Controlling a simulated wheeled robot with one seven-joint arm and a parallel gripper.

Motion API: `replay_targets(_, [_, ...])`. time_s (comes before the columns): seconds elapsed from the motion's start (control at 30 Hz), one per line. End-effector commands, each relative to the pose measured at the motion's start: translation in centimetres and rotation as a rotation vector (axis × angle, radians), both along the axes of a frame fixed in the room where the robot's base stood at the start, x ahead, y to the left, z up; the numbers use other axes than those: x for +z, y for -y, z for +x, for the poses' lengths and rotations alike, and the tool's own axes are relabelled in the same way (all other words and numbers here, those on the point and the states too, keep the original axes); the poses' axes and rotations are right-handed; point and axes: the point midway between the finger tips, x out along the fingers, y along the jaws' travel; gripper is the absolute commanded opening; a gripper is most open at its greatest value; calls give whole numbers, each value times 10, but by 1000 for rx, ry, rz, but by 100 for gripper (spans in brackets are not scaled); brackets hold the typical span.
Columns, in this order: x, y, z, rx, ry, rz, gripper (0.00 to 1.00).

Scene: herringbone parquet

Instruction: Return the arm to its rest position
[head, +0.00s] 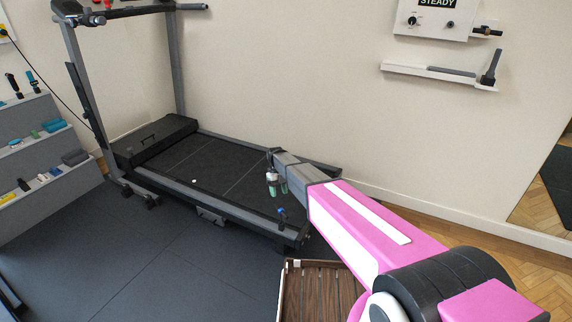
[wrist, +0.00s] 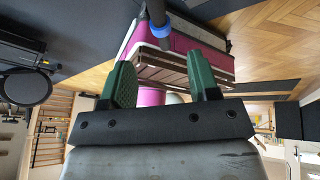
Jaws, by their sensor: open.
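My arm, pink and white with a grey forearm, reaches out from the lower right in the head view. My gripper (head: 277,186) is at its far end, over the near part of the treadmill deck in the picture. In the wrist view its two green fingers stand wide apart, and my gripper (wrist: 161,83) is open with nothing held between them. The wrist picture looks turned over, with my pink body and the slatted wooden tray (wrist: 165,68) beyond the fingers.
The treadmill (head: 240,165) stands by the wall. A dark piece with a blue collar (head: 282,212) shows at its near end, below my gripper. The slatted tray (head: 318,292) lies beside my arm. A wall shelf (head: 430,74) is at upper right, a stepped rack (head: 45,165) at left. Grey floor is clear.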

Motion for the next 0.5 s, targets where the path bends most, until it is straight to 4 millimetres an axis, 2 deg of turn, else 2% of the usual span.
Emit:
replay_targets(0.17, [4, 12, -6, 51, 4, 31, 56])
replay_targets(0.27, [12, 33, -17, 154, 9, 89, 56])
replay_targets(0.5, [34, 97, -50, 536, 39, 275, 56])
